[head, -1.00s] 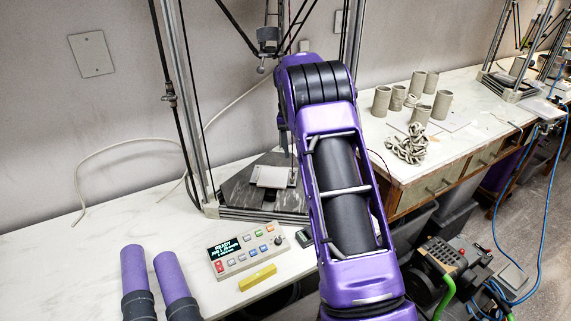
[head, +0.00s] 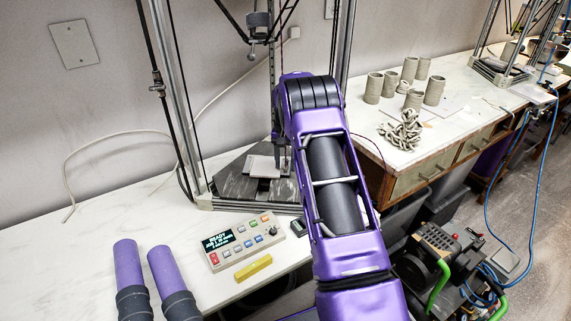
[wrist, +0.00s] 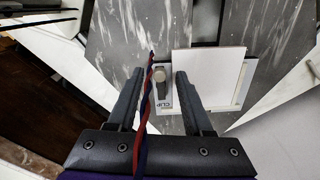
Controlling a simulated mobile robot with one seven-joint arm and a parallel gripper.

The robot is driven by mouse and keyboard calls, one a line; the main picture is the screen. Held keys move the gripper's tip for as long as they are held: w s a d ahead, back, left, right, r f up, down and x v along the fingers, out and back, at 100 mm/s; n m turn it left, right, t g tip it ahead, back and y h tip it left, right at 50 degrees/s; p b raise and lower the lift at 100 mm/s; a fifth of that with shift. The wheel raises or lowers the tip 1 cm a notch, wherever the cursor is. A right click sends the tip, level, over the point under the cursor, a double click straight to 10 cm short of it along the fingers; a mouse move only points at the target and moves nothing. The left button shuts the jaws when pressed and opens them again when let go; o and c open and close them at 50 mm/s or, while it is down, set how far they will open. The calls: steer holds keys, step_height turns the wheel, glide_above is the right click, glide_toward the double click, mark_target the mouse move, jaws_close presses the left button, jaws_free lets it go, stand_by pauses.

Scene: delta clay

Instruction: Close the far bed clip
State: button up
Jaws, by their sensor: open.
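The print bed (head: 262,168) is a pale square plate on the dark grey base of the delta printer; it also shows in the wrist view (wrist: 208,80). In the wrist view a clip (wrist: 162,88), a small dark lever with a round pale knob, sits at the bed's left edge on a light piece marked "CLIP". My gripper (wrist: 155,74) is open, one finger on each side of the clip, with no clear contact. In the head view my gripper (head: 281,150) is at the bed's right side, partly hidden by my arm. Whether the clip is closed, I cannot tell.
A red and blue twisted cord (wrist: 149,100) runs between the fingers, close to the clip. The printer's upright posts (head: 183,95) stand around the bed. A control box (head: 242,240) and a yellow block (head: 253,269) lie in front. Clay cups (head: 408,80) stand on the right bench.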

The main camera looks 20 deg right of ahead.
steer(key=shift+f, duration=0.25)
jaws_close()
